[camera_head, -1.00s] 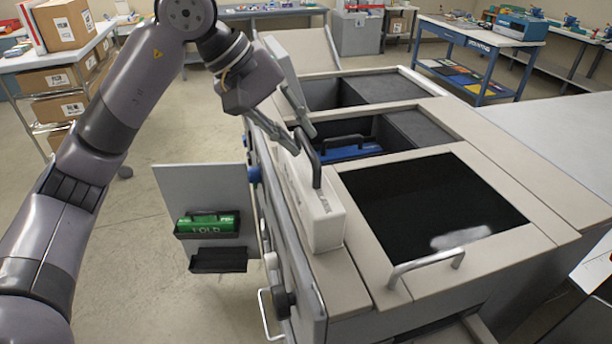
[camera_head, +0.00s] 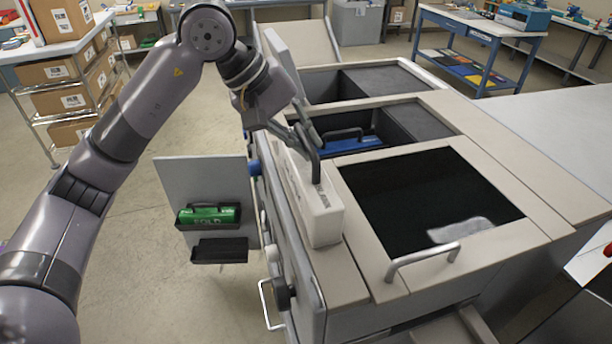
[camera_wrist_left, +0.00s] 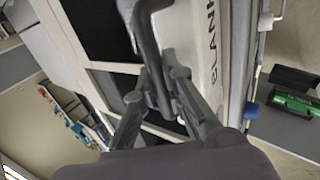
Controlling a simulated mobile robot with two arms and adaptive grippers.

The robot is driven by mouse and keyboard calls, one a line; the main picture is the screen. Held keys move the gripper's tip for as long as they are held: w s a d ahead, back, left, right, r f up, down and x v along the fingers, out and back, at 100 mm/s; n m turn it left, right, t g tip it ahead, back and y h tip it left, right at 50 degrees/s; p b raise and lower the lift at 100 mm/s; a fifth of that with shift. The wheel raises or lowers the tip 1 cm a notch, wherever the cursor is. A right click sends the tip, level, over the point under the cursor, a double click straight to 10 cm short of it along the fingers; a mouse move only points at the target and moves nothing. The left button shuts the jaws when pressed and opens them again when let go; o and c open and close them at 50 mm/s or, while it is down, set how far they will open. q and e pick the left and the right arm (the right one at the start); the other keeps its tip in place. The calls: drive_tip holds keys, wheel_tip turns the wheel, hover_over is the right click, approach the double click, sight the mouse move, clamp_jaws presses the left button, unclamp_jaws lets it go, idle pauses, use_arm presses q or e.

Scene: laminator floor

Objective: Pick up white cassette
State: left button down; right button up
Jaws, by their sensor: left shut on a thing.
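The white cassette (camera_head: 318,207) is a long block with a dark loop handle (camera_head: 315,162) on top. It rests on the left rim of the laminator, beside the dark front compartment. My left gripper (camera_head: 306,147) is at the far end of the handle, and its fingers are shut on it. In the left wrist view the fingers (camera_wrist_left: 168,92) close around the dark handle, and the white cassette body (camera_wrist_left: 203,45) with dark lettering lies beside it. My right gripper is in neither view.
A blue cassette (camera_head: 345,145) sits in the middle compartment. The front compartment (camera_head: 420,200) is dark with a pale patch inside. An open side door (camera_head: 200,172) holds a green cassette (camera_head: 209,214) in a black holder. A metal handle (camera_head: 425,262) stands at the front.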

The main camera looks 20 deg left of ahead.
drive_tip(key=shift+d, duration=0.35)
use_arm(q)
drive_tip(key=shift+r, duration=0.25)
idle(0.3)
